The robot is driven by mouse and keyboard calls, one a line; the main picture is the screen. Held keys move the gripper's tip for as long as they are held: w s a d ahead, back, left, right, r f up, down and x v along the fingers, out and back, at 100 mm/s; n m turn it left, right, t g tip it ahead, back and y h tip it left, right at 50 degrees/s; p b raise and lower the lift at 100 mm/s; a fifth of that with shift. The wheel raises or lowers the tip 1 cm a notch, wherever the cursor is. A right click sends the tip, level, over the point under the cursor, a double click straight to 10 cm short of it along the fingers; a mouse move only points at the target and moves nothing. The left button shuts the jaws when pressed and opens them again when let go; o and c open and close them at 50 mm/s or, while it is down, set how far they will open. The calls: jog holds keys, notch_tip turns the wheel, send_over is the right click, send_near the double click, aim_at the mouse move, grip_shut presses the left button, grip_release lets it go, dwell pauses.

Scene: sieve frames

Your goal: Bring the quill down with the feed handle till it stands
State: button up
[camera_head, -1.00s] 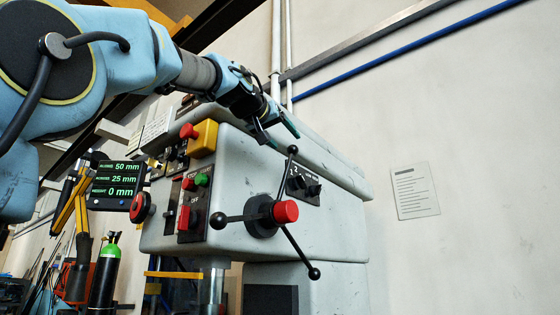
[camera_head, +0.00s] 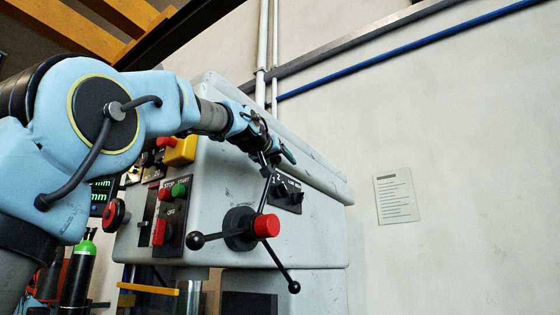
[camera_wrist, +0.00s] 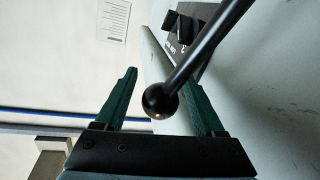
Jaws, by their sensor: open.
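The feed handle's hub with its red cap (camera_head: 265,226) is on the front of the grey drill head. Its black spokes end in balls: one at the left (camera_head: 196,240), one at the lower right (camera_head: 294,287), and one at the top by my gripper. My gripper (camera_head: 276,158) is open at the upper spoke. In the wrist view the ball (camera_wrist: 160,101) shows between the two green fingers, with no clear contact; its depth is hard to tell. A silver cylinder (camera_head: 190,290) shows under the head; I cannot tell whether it is the quill.
A panel with red and green buttons (camera_head: 179,190) and a yellow box (camera_head: 181,150) sit left of the hub. Dark knobs (camera_head: 289,191) sit close behind the upper spoke. My arm partly hides the green display (camera_head: 102,192). Right of the machine is a bare wall with a notice (camera_head: 397,196).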

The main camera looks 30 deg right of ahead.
grip_shut()
dwell(0.6)
dwell(0.8)
